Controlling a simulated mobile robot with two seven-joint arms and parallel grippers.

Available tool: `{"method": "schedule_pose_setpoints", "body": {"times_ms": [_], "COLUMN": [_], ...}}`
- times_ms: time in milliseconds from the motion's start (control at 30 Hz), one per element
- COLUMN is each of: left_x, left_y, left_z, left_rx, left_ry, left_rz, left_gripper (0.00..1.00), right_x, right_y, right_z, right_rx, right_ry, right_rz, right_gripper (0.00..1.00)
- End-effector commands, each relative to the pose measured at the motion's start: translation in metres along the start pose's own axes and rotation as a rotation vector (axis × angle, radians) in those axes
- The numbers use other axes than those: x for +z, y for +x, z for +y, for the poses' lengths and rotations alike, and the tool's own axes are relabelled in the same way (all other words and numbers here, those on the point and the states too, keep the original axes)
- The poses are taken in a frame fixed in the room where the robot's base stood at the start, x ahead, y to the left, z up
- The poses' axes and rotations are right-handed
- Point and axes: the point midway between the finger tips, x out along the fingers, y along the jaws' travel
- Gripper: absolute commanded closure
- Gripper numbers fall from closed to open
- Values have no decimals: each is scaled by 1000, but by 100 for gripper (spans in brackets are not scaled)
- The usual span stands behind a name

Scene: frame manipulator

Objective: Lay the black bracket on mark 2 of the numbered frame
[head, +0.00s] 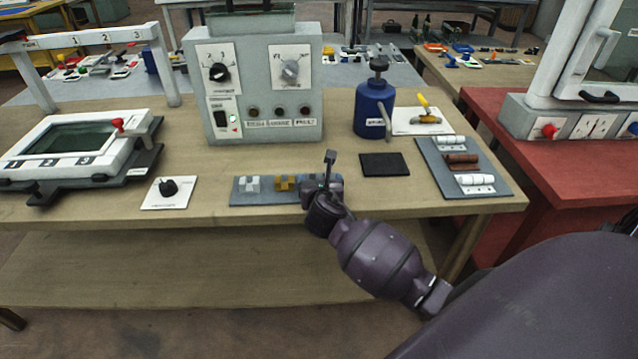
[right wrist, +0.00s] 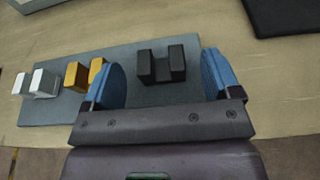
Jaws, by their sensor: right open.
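The black bracket (right wrist: 175,64), a small U-shaped block, sits on a grey tray (right wrist: 50,108) beside an orange bracket (right wrist: 76,75) and a white one (right wrist: 43,84). In the head view my right gripper largely hides the black bracket, while the orange bracket (head: 285,183) and white bracket (head: 252,183) show. My right gripper (head: 326,180) is over the tray's right end, open. In the right wrist view its blue fingers stand either side of the black bracket, with gaps. The numbered frame (head: 90,39), a white arch marked 1, 2, 3, stands at the far left. My left gripper is not in view.
A grey control box (head: 255,85) stands behind the tray. A knob plate (head: 168,192) lies left of the tray. A black pad (head: 384,164) and blue bottle (head: 374,105) are to the right.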

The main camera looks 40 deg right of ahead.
Motion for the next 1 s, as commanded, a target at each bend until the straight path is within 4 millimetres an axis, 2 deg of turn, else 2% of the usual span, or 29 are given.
{"method": "schedule_pose_setpoints", "body": {"times_ms": [133,367,700,767,1000], "left_x": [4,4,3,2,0], "left_y": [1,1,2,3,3], "left_z": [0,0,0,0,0], "left_rx": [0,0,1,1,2], "left_ry": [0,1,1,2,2], "left_rz": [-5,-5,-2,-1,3], "left_gripper": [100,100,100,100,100], "right_x": [-1,0,0,0,2], "right_y": [11,12,12,12,11], "right_z": [0,0,0,0,0], "right_rx": [0,1,0,0,0], "right_ry": [0,0,0,0,0], "right_rz": [2,1,1,1,0], "right_gripper": [17,17,68,75,75]}}
